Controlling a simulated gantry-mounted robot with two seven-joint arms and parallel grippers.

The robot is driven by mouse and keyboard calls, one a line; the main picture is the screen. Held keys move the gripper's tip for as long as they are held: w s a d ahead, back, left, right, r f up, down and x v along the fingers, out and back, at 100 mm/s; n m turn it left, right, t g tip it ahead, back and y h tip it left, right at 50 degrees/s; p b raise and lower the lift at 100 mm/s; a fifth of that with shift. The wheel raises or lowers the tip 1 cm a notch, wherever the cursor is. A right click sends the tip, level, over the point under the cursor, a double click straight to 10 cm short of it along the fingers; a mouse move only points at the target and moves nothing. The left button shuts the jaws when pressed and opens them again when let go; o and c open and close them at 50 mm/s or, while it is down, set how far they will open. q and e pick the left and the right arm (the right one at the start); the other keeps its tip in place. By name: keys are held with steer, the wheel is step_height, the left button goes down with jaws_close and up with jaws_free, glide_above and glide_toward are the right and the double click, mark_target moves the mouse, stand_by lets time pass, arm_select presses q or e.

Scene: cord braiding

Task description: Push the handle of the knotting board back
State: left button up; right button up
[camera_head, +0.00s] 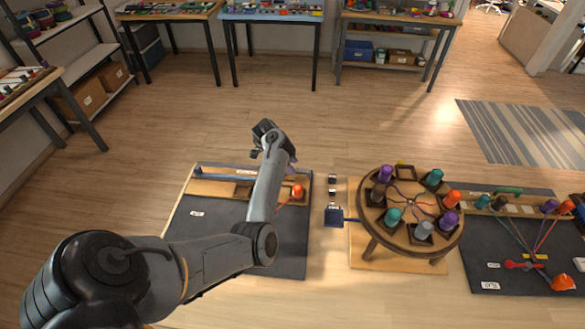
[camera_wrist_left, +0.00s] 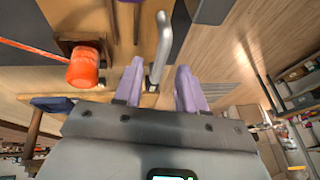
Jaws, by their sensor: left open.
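The knotting board (camera_head: 285,250), with a dark mat and a wooden strip, lies left of the round braiding stand in the head view. In the left wrist view, the gripper's purple fingers (camera_wrist_left: 159,66) are apart and hold nothing. A grey metal handle (camera_wrist_left: 162,42) appears between them in the picture; I cannot tell whether a finger touches it. In the head view my arm seems to hide the handle. My right gripper is not in view.
An orange spool (camera_head: 297,190) with an orange cord sits at the board's right side; it also shows in the left wrist view (camera_wrist_left: 85,70). The round stand (camera_head: 412,203) with several colored bobbins stands to the right. Another dark mat board (camera_head: 480,262) lies farther right.

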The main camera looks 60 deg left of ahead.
arm_select(q)
steer(key=shift+x, duration=0.75)
jaws_close()
